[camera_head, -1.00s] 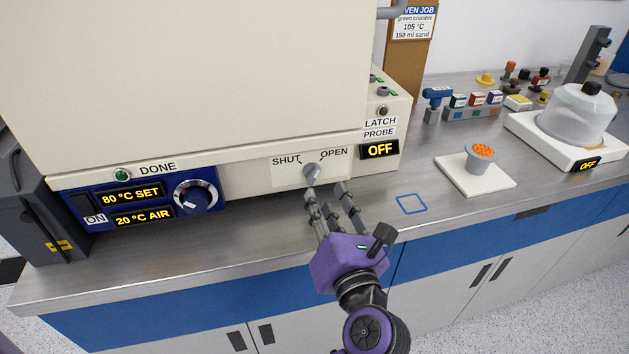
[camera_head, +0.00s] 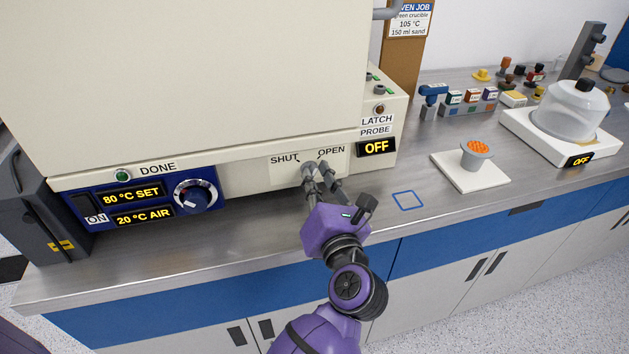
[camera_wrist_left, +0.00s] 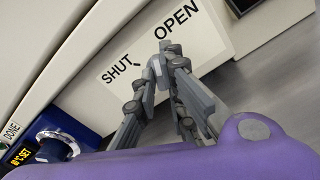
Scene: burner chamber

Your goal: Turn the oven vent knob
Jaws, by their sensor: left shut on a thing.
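The oven vent knob (camera_head: 308,167) is a small grey knob on the cream front panel, below the printed words SHUT and OPEN. It also shows in the left wrist view (camera_wrist_left: 157,66), between the fingertips. My left gripper (camera_head: 311,173), with a purple body and grey fingers, is shut on the knob from the front. The fingers hide much of the knob in the head view, so I cannot tell exactly where its pointer stands. My right gripper is not in view.
The blue oven control panel (camera_head: 140,203) with its round dial is left of the knob. The latch probe display (camera_head: 377,148) reads OFF at the right. The steel bench front is clear.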

